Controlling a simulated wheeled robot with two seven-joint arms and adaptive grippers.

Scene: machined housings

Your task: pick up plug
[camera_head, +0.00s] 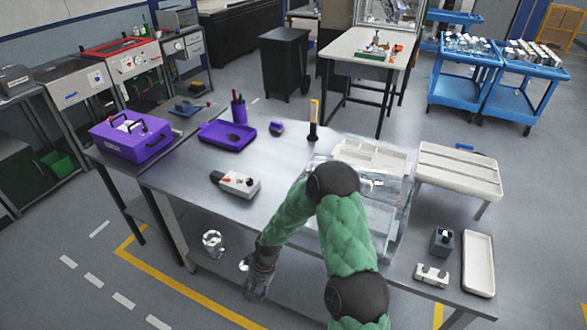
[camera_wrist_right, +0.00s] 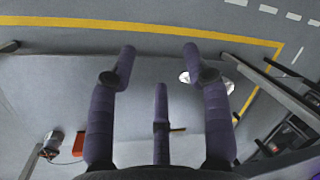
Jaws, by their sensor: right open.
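I cannot tell for sure which thing is the plug. A shiny silver round part (camera_head: 212,241) stands on the lower shelf below the bench in the head view. A bright silver piece (camera_wrist_right: 198,77) shows partly behind one fingertip in the right wrist view. My right gripper (camera_head: 254,287) hangs down past the front edge of the bench, to the right of the silver part. Its fingers (camera_wrist_right: 159,52) are spread apart in the wrist view, with nothing between them. My left gripper is not in view.
At right are a dark block (camera_head: 441,241), a white block (camera_head: 432,275) and a white tray (camera_head: 480,265).

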